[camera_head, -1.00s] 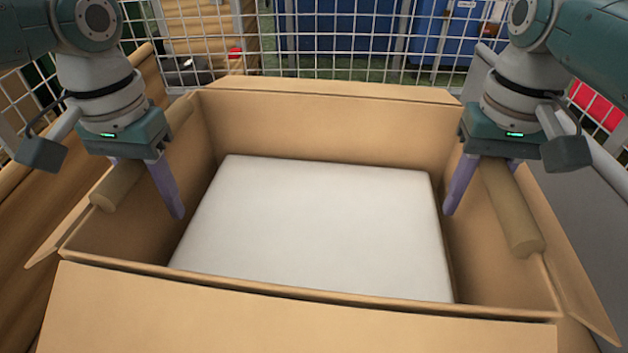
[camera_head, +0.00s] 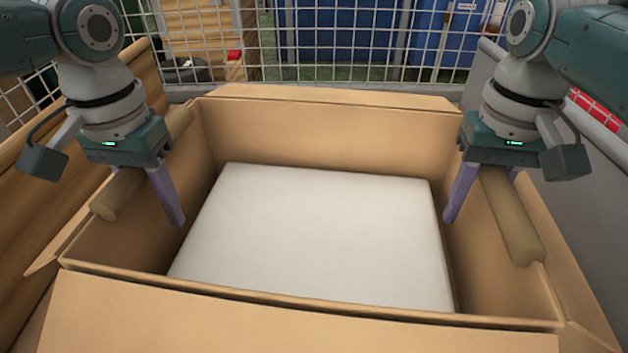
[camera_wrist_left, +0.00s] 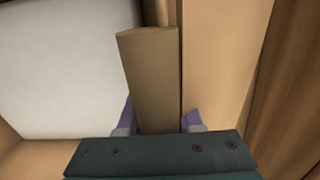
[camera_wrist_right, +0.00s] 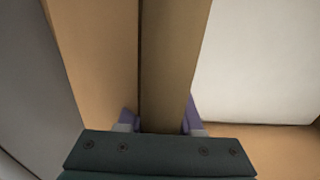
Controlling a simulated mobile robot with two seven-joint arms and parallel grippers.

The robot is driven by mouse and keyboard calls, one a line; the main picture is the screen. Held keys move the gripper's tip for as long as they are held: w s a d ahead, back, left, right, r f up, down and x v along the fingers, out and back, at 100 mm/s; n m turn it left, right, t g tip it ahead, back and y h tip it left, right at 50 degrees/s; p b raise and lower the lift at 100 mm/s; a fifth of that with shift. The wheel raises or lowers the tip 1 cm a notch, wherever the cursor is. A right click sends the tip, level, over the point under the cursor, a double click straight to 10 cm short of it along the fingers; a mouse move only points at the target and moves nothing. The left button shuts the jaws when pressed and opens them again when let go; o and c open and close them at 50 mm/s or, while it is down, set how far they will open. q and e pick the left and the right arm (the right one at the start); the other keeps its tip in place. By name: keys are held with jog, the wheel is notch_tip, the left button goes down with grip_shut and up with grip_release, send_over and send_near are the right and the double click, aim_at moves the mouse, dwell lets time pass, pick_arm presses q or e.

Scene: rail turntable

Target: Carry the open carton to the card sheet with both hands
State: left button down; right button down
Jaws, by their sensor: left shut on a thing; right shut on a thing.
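The open carton (camera_head: 330,130) fills the middle of the head view, its flaps folded outward. A white block (camera_head: 315,235) lies inside it. A tan roll-shaped grip runs along each side wall: the left grip (camera_head: 117,193) and the right grip (camera_head: 511,215). My left gripper (camera_head: 150,195) is shut on the left grip, which also shows between its fingers in the left wrist view (camera_wrist_left: 153,80). My right gripper (camera_head: 480,190) is shut on the right grip, also between its fingers in the right wrist view (camera_wrist_right: 170,70). I cannot make out the card sheet.
A white wire mesh fence (camera_head: 350,45) stands behind the carton, with blue containers (camera_head: 335,30) beyond it. A brown wooden-looking surface (camera_head: 35,175) is close on the left. A grey panel (camera_head: 590,170) is close on the right.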

pick_arm(q)
jog(key=shift+w+f+b, duration=0.1)
jog(key=shift+f+b, duration=0.35)
jog(key=shift+f, duration=0.15)
pick_arm(e)
jog(key=shift+w+f, duration=0.1)
jog(key=shift+f, duration=0.45)
pick_arm(q)
jog(key=c, duration=1)
grip_release()
jog(key=shift+f, duration=0.3)
pick_arm(e)
jog(key=c, duration=1)
grip_release()
jog(key=shift+f, duration=0.3)
pick_arm(q)
jog(key=shift+o, duration=1.3)
jog(key=shift+r, duration=0.2)
pick_arm(e)
jog(key=shift+o, duration=1.3)
jog(key=shift+r, duration=0.2)
pick_arm(q)
jog(key=shift+o, duration=0.8)
jog(key=shift+w, duration=0.1)
pick_arm(e)
jog(key=shift+o, duration=0.8)
jog(key=shift+w, duration=0.1)
